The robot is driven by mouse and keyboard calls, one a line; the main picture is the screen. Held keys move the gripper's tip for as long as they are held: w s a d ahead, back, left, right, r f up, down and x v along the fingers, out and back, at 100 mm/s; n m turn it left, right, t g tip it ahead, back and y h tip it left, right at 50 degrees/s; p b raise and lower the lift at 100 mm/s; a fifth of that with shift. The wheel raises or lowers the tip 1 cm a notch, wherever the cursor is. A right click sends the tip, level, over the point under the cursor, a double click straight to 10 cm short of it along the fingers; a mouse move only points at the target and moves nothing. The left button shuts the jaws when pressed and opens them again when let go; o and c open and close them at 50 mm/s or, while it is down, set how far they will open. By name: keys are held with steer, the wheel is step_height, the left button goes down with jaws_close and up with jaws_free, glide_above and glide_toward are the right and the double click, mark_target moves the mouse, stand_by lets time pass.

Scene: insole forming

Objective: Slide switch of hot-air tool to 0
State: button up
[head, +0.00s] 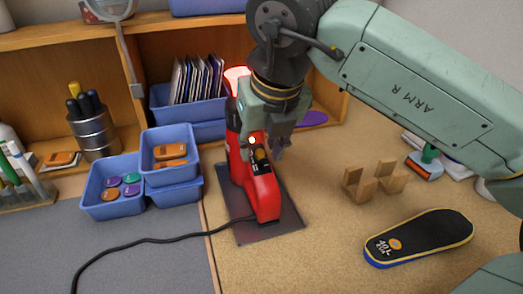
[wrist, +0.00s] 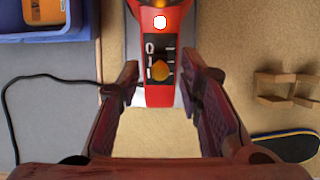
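The red hot-air tool (head: 264,195) stands on a dark plate (head: 288,219), its nozzle glowing red at the top. In the wrist view its black switch panel (wrist: 152,50) has a 0 at the top and further marks below. The yellow-orange switch knob (wrist: 160,71) sits low on the panel, beside the lowest mark, away from the 0. A bright round light (wrist: 159,22) shows above the panel. My gripper (wrist: 157,88) is open, with one finger on each side of the tool near the knob. I cannot tell whether either finger touches the tool.
A black cable (head: 150,240) runs left from the tool across the grey mat. Blue bins (head: 112,202) stand to the left. A wooden block holder (head: 372,183) and a dark insole (head: 420,238) lie to the right. Shelves (head: 40,38) are behind.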

steer(key=shift+c, duration=0.3)
jaws_close()
stand_by(0.6)
